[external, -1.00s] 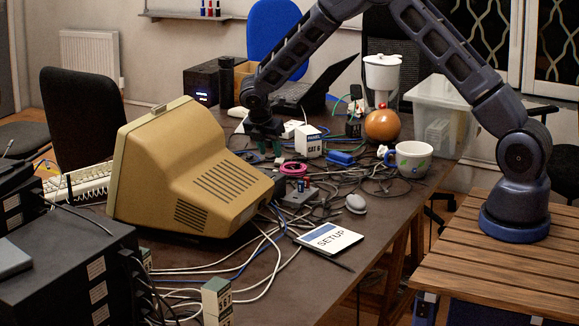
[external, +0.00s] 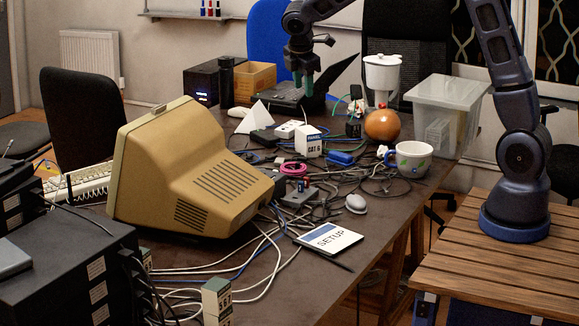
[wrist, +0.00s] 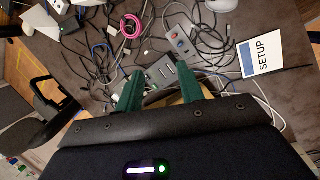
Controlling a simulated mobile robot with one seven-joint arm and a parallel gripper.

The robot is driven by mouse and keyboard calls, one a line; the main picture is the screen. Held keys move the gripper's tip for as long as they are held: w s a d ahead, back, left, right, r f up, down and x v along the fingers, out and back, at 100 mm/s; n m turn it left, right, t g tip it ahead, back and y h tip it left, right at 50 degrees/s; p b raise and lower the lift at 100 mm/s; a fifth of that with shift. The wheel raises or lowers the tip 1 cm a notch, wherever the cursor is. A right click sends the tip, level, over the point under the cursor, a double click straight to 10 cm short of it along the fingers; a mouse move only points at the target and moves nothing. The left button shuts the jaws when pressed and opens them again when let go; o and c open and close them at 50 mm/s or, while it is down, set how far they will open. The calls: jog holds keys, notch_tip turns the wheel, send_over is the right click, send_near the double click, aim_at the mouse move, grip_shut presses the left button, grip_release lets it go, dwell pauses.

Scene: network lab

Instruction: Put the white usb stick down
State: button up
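My gripper (external: 303,84) is raised above the far part of the table in the external view, in front of the open laptop (external: 290,97). In the wrist view its two green fingers (wrist: 160,92) stand apart, with table clutter showing between them and nothing seen held. I cannot make out the white usb stick for certain in any view; it may be too small or hidden among the cables. A white pyramid (external: 254,118) and a dark box (external: 265,138) stand on the table below my gripper.
Cables crowd the middle of the table, around a CAT 6 box (external: 309,145), an orange ball (external: 382,125) and a mug (external: 412,160). A beige monitor (external: 190,175) stands at the left. A SETUP card (external: 330,238) lies near the right edge, with bare tabletop (external: 325,285) in front.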

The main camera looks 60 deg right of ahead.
jog(key=s+a+r+m+t+y, duration=0.1)
jog(key=s+r+m, duration=0.2)
jog(key=s+r, duration=0.5)
jog(key=s+a+r+m, duration=0.1)
jog(key=s+r+m, duration=0.25)
jog(key=s, duration=0.85)
jog(key=s+a+m+t+y, duration=0.1)
jog(key=s+m, duration=0.2)
jog(key=s, duration=0.7)
jog(key=s+a+m+t+y, duration=0.1)
jog(key=s+a+m, duration=0.1)
jog(key=s, duration=0.8)
jog(key=shift+s+a+r+m+y, duration=0.2)
jog(key=shift+s+a+m+y, duration=0.1)
jog(key=shift+m, duration=0.15)
